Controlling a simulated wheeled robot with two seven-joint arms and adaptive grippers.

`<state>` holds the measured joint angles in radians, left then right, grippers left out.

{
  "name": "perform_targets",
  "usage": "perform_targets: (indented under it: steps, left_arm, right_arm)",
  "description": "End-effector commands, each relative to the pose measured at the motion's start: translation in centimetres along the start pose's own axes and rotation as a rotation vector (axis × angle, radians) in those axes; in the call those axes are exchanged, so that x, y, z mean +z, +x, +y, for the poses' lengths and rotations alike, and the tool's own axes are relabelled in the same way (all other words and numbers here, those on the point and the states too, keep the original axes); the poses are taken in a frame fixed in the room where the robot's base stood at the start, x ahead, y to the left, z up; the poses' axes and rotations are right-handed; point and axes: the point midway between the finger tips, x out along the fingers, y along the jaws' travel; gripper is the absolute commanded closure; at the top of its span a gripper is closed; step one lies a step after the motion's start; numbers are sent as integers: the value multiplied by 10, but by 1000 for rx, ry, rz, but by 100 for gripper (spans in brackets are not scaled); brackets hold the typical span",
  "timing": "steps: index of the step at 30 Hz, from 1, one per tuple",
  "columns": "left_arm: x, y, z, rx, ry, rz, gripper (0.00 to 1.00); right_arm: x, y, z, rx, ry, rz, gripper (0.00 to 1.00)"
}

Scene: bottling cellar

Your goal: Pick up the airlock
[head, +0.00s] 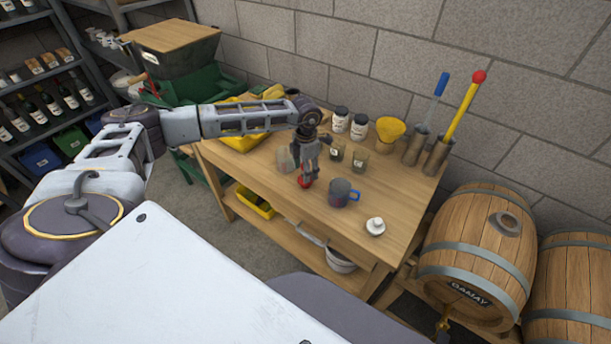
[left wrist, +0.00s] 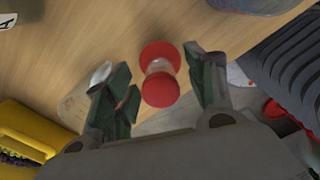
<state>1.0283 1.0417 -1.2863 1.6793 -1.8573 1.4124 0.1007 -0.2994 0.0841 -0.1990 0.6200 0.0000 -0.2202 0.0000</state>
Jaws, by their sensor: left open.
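The airlock (left wrist: 160,73) is a small clear piece with red ends, lying near the table's front edge in the left wrist view. In the head view only its red part (head: 304,182) shows, just under my left gripper (head: 308,176). The left wrist view shows my left gripper (left wrist: 162,95) open, with one finger on either side of the airlock. I cannot tell whether the fingers touch it. My right gripper is in neither view.
A blue-grey mug (head: 342,193) stands right of the gripper, with a white lidded item (head: 375,227) beyond it. Small jars (head: 359,161), a yellow funnel (head: 390,131) and a yellow tray (head: 240,142) are also on the wooden table (head: 300,215).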

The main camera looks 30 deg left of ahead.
Motion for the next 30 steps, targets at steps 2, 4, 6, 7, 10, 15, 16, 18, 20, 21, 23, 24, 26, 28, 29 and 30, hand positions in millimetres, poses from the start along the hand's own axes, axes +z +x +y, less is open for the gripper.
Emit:
perform_targets:
  steps: [2, 4, 6, 7, 10, 15, 16, 18, 20, 21, 23, 24, 26, 28, 29, 30]
  left_arm:
    - [0, 3, 0, 0, 0, 0, 45]
    - [0, 4, 0, 0, 0, 0, 45]
    - [0, 4, 0, 0, 0, 0, 45]
    - [0, 4, 0, 0, 0, 0, 45]
    - [0, 4, 0, 0, 0, 0, 45]
    - [0, 4, 0, 0, 0, 0, 45]
    - [0, 4, 0, 0, 0, 0, 45]
    - [0, 4, 0, 0, 0, 0, 54]
    - [0, 4, 0, 0, 0, 0, 62]
    - [0, 4, 0, 0, 0, 0, 67]
    - [0, 4, 0, 0, 0, 0, 75]
    - [0, 4, 0, 0, 0, 0, 80]
    - [0, 4, 0, 0, 0, 0, 87]
    - [0, 4, 0, 0, 0, 0, 95]
    - [0, 4, 0, 1, 0, -1, 96]
    - [0, 4, 0, 1, 0, -1, 96]
  right_arm:
    - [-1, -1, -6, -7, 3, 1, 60]
    - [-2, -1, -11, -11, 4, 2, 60]
    - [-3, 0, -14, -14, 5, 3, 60]
    - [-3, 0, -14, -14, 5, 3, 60]
    - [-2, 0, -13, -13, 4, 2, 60]
    - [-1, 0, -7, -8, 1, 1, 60]
    - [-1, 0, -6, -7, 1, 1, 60]
    - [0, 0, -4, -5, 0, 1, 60]
    - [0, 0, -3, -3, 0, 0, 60]
    - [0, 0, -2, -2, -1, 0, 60]
    - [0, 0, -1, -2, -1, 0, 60]
    - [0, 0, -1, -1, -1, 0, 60]
    - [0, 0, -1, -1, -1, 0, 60]
    - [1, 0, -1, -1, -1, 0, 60]
    - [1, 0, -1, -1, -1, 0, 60]
    - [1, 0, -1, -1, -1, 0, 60]
